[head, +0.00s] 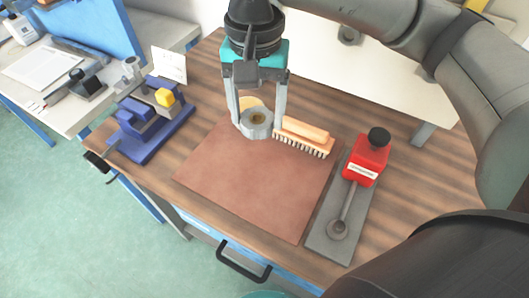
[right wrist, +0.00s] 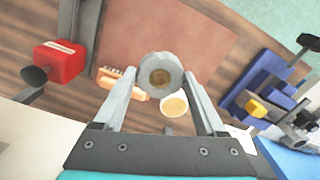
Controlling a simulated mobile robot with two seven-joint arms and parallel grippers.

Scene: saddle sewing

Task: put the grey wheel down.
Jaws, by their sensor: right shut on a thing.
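The grey wheel (head: 256,131) is a small, thick disc with a brownish centre. My right gripper (head: 258,117) comes down from the top of the head view and is shut on it, one finger on each side. In the right wrist view the wheel (right wrist: 160,65) sits between the two fingertips (right wrist: 161,82). It shows over the far edge of the brown leather mat (head: 250,185); I cannot tell whether it touches anything below. My left gripper is not in view.
A wooden brush (head: 303,137) lies just right of the wheel, and a yellowish round thing (right wrist: 174,105) is close behind it. A blue vise-like fixture (head: 145,125) is at left.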

